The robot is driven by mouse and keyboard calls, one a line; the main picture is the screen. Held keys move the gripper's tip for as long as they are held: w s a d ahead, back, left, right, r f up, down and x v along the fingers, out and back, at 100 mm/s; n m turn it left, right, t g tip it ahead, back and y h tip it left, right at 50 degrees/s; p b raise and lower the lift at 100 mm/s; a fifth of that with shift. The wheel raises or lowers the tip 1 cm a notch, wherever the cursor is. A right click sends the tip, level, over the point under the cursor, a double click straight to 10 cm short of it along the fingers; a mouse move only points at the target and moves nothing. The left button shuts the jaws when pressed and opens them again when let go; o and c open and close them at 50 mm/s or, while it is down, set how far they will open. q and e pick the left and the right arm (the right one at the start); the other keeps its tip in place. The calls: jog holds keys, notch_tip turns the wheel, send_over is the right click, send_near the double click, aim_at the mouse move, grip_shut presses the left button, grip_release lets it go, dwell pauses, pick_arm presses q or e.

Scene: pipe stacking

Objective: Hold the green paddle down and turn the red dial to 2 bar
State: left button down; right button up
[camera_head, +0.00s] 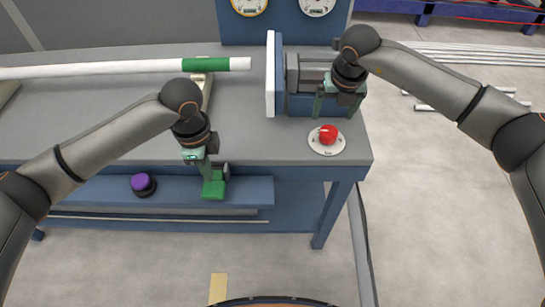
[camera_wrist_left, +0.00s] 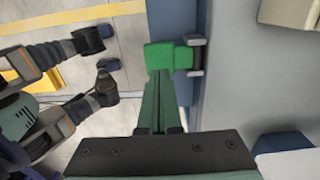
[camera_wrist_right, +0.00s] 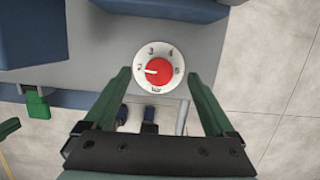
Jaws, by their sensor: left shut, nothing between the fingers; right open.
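The green paddle (camera_head: 213,187) is at the bench's front edge. My left gripper (camera_head: 207,170) is shut and empty, with its fingertips at the paddle. In the left wrist view the shut fingers (camera_wrist_left: 160,76) overlap the paddle (camera_wrist_left: 170,57); whether they press it is unclear. The red dial (camera_head: 328,134) sits on a white scale plate near the bench's front right corner. In the right wrist view the pointer of the dial (camera_wrist_right: 159,72) points left at the 2. My right gripper (camera_wrist_right: 158,78) is open, its fingers apart on either side of the dial in that view, apparently above it.
A white pipe with a green band (camera_head: 205,65) lies across the bench (camera_head: 120,105) at the left. A white plate (camera_head: 270,75) and blue fixture stand behind the dial. Gauges (camera_head: 249,6) are at the back. A purple button (camera_head: 142,183) is on the lower ledge.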

pick_arm(q)
notch_tip(320, 180, up, 7)
jog(key=shift+r, duration=0.15)
dwell(0.4)
dwell(0.5)
